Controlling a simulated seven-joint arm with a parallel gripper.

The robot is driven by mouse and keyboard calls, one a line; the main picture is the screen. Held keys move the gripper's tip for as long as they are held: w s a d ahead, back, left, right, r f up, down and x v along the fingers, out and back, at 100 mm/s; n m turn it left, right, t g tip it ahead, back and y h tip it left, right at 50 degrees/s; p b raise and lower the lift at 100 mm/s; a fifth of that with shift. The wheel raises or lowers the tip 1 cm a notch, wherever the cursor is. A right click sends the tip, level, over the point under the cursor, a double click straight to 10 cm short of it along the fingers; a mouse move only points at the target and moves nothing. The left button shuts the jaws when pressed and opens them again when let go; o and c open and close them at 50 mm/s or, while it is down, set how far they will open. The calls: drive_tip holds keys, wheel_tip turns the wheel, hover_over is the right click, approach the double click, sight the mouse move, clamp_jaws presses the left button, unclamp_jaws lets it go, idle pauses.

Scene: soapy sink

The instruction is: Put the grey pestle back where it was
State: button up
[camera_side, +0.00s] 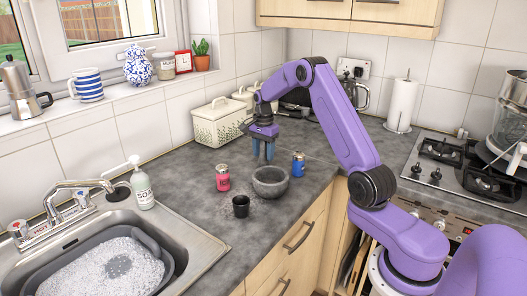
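A grey stone mortar (270,182) stands upright on the dark grey worktop. My gripper (263,156) points down just behind and above the mortar, its two blue-grey fingers side by side. I cannot tell whether the fingers are open or shut, or whether anything is between them. I cannot make out the grey pestle; it may be hidden by the fingers or the mortar wall.
A pink shaker (222,179) stands left of the mortar, a blue shaker (298,165) right of it, and a small black cup (240,207) in front. Cream containers (217,124) stand behind. The soapy sink (105,272) is at front left, the hob (470,172) at right.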

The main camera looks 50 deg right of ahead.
drive_tip(key=shift+r, duration=0.1)
wheel_tip(320, 180, up, 12)
drive_tip(key=s+a+r+n, duration=0.1)
drive_tip(key=s+a+n, duration=0.2)
drive_tip(key=a+n, duration=0.9)
drive_tip(key=s+a+n, duration=0.2)
drive_tip(key=s+a, duration=0.2)
drive_tip(key=a, duration=0.4)
drive_tip(key=s+a+n, duration=0.1)
drive_tip(key=s+a, duration=0.4)
drive_tip(key=a, duration=0.2)
drive_tip(key=s+a+f+n, duration=0.1)
drive_tip(key=s+f+n, duration=0.1)
drive_tip(key=s+n, duration=0.5)
drive_tip(key=s+a+f+n, duration=0.1)
drive_tip(key=s+n, duration=0.7)
drive_tip(key=s, duration=1.1)
drive_tip(key=shift+a+f+n, duration=0.3)
drive_tip(key=shift+f, duration=0.5)
